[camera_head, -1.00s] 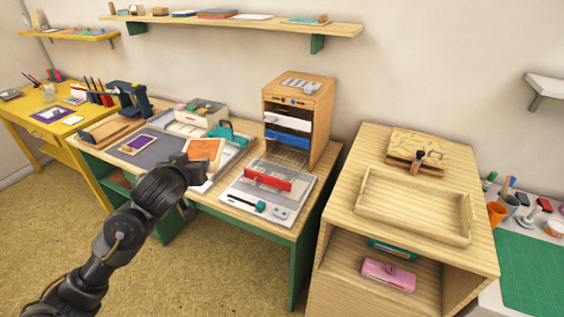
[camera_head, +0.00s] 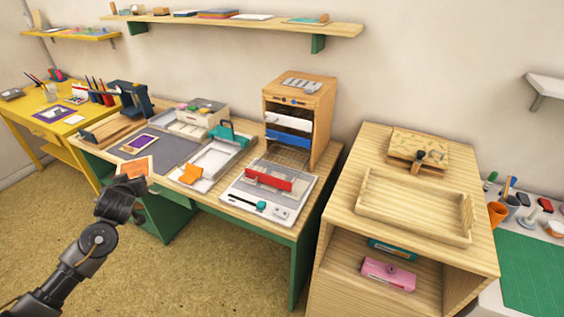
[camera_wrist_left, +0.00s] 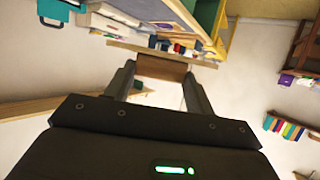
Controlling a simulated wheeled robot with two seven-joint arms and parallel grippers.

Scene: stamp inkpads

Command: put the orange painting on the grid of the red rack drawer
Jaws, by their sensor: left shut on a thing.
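My left gripper (camera_head: 138,183) is shut on the orange painting (camera_head: 134,168), a flat sheet with a pale edge. It holds the painting in front of the desk's front edge. In the left wrist view a brownish edge-on piece (camera_wrist_left: 161,68) sits between the two fingers. The red rack drawer (camera_head: 269,179) has a red front and stands out below the wooden rack (camera_head: 298,110), over a grey board. Its wire grid (camera_head: 287,156) shows partly behind the front. My right gripper is not in view.
A white tray (camera_head: 218,158) holds a smaller orange piece (camera_head: 190,174). The rack also has a white drawer and a blue drawer (camera_head: 288,137). A dark mat (camera_head: 160,149) lies at left. A wooden cabinet with an empty tray (camera_head: 413,200) stands right of the desk.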

